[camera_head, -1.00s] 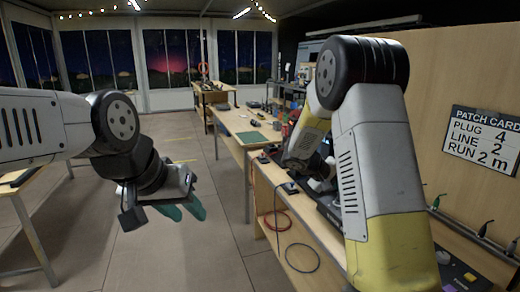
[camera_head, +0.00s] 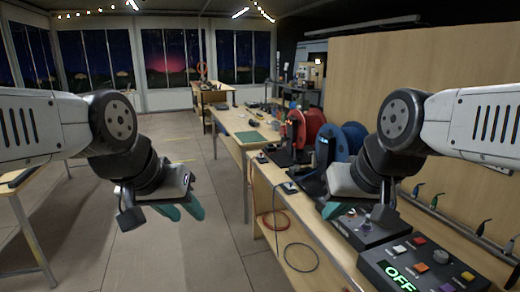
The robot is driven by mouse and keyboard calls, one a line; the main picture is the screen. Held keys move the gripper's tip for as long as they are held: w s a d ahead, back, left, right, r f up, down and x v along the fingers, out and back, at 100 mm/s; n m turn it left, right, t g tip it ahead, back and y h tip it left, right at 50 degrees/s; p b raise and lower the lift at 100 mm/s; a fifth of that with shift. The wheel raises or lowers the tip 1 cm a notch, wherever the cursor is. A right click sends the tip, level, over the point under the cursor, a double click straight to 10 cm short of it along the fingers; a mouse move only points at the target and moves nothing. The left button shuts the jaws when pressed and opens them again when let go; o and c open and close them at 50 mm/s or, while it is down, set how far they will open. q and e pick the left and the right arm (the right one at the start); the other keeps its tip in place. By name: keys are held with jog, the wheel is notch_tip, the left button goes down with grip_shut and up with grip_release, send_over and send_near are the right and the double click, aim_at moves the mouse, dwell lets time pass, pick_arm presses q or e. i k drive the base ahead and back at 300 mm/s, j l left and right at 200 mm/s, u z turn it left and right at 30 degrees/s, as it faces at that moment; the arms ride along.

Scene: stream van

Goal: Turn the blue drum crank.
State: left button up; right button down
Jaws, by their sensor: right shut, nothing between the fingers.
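The blue drum (camera_head: 345,142) stands on the bench on the right side of the head view, behind my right gripper. My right arm covers part of it, and I cannot make out its crank clearly. My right gripper (camera_head: 334,210) is shut and empty, in front of the blue drum and apart from it in the picture. My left gripper (camera_head: 184,211) hangs over the floor at left, away from the bench. Its two green fingers show a gap between them, with nothing held.
A red drum (camera_head: 313,124) stands just behind the blue one. A control box (camera_head: 408,272) with buttons and a green OFF display sits at the near right. Cables (camera_head: 301,257) hang along the bench front. A wooden panel (camera_head: 450,65) rises behind.

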aim_at(313, 154)
jog(key=i+j+z, duration=0.15)
jog(key=j, duration=0.25)
jog(key=i+j+z, duration=0.2)
jog(key=j, duration=0.2)
jog(key=i+j+z, duration=0.15)
jog(key=j, duration=0.25)
jog(key=i+j+z, duration=0.2)
jog(key=j, duration=0.25)
jog(key=j+z, duration=0.15)
jog(key=j, duration=0.3)
